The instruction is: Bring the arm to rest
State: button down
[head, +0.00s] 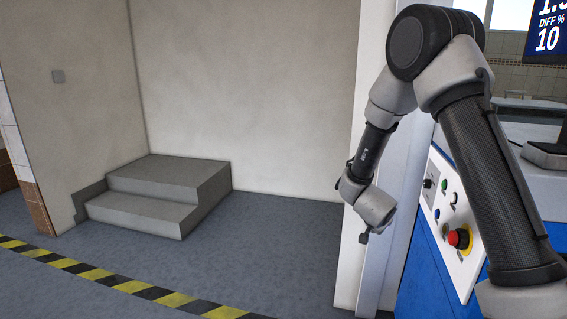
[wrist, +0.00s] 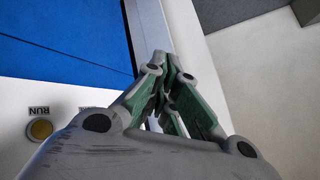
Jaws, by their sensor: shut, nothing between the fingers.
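My gripper (wrist: 172,65) shows in the wrist view, with its fingers drawn together and nothing held. It points along the white edge beside the blue machine panel (wrist: 65,38). In the head view my arm is bent at a high elbow, and its forearm hangs down and left to the wrist in front of the white post. The gripper's fingers cannot be made out clearly in that view.
The machine's white control panel (head: 455,225) with a red stop button (head: 459,238) stands close to the arm on the right. A white post (head: 352,255) is beside the wrist. Grey steps (head: 165,190) stand at the left wall. Floor between is free, crossed by a yellow-black stripe (head: 130,286).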

jog(key=s+a+r+n+g+y, duration=0.3)
jog(key=s+r+n, duration=0.2)
jog(key=s, duration=0.3)
jog(key=s+a+r+n+g+y, duration=0.3)
jog(key=s+r+n+y, duration=0.15)
jog(key=s, duration=0.35)
jog(key=s+d+r+n+h, duration=0.1)
jog(key=s+d+r, duration=0.4)
jog(key=s+r, duration=0.2)
jog(key=s+d+r+n+t+h, duration=0.1)
jog(key=s+d+r+h, duration=0.1)
jog(key=s+d+r, duration=0.4)
jog(key=s+r, duration=0.2)
jog(key=s, duration=0.3)
jog(key=shift+s+d+r+t, duration=0.15)
jog(key=shift+s+d+t, duration=0.05)
jog(key=shift+s+t, duration=0.15)
